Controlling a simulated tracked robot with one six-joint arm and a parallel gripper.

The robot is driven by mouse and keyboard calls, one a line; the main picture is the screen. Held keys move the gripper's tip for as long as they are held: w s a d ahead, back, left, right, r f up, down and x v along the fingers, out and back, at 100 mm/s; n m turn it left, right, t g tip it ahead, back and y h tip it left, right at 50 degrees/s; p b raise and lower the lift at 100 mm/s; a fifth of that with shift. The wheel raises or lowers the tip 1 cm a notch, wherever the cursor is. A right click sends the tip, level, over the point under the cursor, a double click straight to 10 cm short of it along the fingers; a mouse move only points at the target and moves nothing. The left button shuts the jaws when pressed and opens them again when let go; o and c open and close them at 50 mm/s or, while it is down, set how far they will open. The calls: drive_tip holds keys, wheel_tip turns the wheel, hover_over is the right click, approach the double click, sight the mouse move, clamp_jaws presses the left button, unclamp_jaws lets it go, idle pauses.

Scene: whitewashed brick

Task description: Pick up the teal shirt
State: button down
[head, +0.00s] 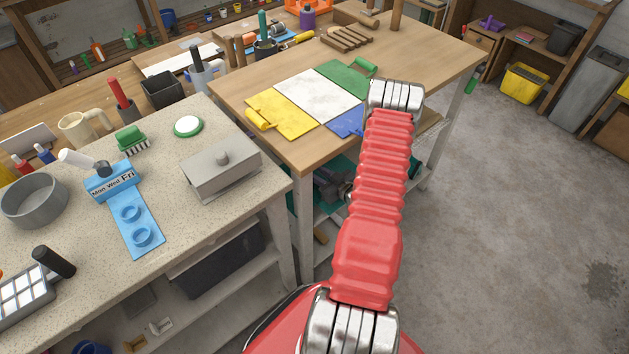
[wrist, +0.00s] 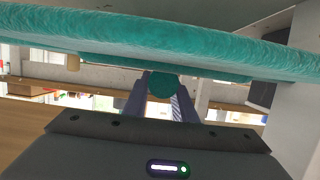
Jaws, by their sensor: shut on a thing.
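The teal shirt (wrist: 230,42) stretches across the top of the wrist view, close to the camera. A rounded teal fold sits between the two dark fingers of my gripper (wrist: 162,90), which is shut on it. In the head view my gripper (head: 330,188) is beneath the wooden table, partly hidden behind my red arm. Teal cloth (head: 327,161) shows there just under the tabletop. Most of the shirt's shape is hidden by the table and my arm.
The wooden table (head: 420,70) has white legs and a lower shelf close around my gripper. Yellow, white, green and blue sheets lie on it. A speckled counter (head: 190,230) with a grey lidded box (head: 222,168) stands left. The concrete floor (head: 520,200) at right is clear.

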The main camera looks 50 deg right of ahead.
sight(316, 172)
drive_tip(key=shift+r, duration=2.25)
